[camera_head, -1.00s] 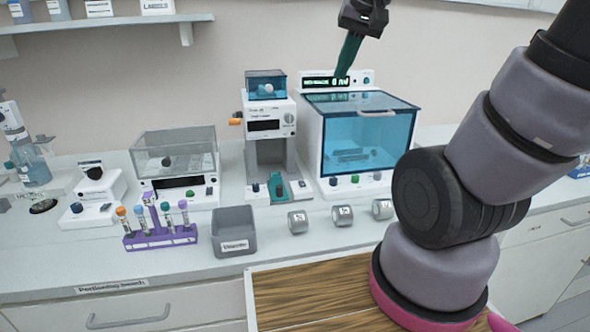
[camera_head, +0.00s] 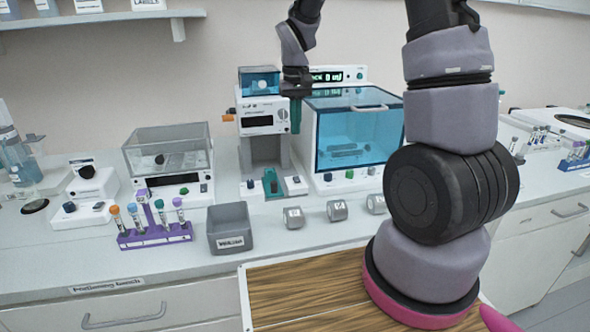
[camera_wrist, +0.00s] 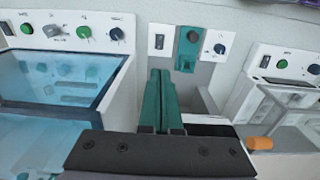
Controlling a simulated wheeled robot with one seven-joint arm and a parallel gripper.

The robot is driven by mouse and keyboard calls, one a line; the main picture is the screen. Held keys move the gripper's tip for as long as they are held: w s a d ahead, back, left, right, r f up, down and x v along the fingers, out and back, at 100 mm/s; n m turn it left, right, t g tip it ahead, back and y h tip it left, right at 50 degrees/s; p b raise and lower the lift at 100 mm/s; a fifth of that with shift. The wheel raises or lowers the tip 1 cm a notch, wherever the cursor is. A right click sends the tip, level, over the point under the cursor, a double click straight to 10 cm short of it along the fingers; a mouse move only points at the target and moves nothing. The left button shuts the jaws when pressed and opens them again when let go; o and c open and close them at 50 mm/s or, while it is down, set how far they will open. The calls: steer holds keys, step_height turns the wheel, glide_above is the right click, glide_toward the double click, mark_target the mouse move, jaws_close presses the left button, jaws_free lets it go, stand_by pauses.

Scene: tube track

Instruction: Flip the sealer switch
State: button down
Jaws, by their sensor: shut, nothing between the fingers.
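The narrow middle machine (camera_head: 262,118) is white with a blue clear top, a dark display and an orange side knob; its label is too small to read, so I cannot confirm it is the sealer. On its base a small dark switch (camera_head: 294,180) sits right of a teal slide (camera_head: 271,182). In the wrist view the switch (camera_wrist: 159,42) appears left of the slide (camera_wrist: 187,50), beyond the fingertips. My gripper (camera_head: 295,130) points down beside the machine's right front edge, above the switch and apart from it. Its teal fingers (camera_wrist: 160,72) are shut and empty.
A wide machine with a blue clear door (camera_head: 360,135) stands close on the right. A clear-lidded machine (camera_head: 168,160) stands left. A grey bin (camera_head: 231,229), a purple tube rack (camera_head: 155,236) and several metal cylinders (camera_head: 337,210) line the bench front.

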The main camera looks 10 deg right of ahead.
mark_target(295, 178)
steer(key=shift+f, duration=0.25)
step_height(295, 178, down, 14)
steer(key=shift+r, duration=0.1)
stand_by(0.5)
stand_by(0.5)
steer(key=shift+s, duration=0.75)
steer(key=shift+r, duration=0.1)
